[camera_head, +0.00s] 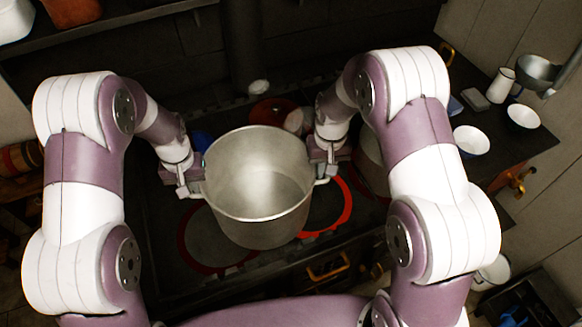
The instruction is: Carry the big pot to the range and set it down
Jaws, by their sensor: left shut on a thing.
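The big pot (257,180) is a pale metal pot, upright and empty inside, over the black range (165,262). Red-ringed round plates show on the range to the left (212,240) and right (328,208) of the pot. I cannot tell whether its base touches the range top. My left gripper (192,190) is shut on the pot's left handle. My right gripper (325,174) is at the right handle; its fingers are too small and partly hidden to tell whether they are closed.
Behind the pot are a reddish-brown round dish (272,110) and a pale vessel (298,121). A blue item (202,140) lies behind its left side. White bowls (471,141) and a mug (501,85) stand on the right counter. A brass rail (328,268) runs along the range front.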

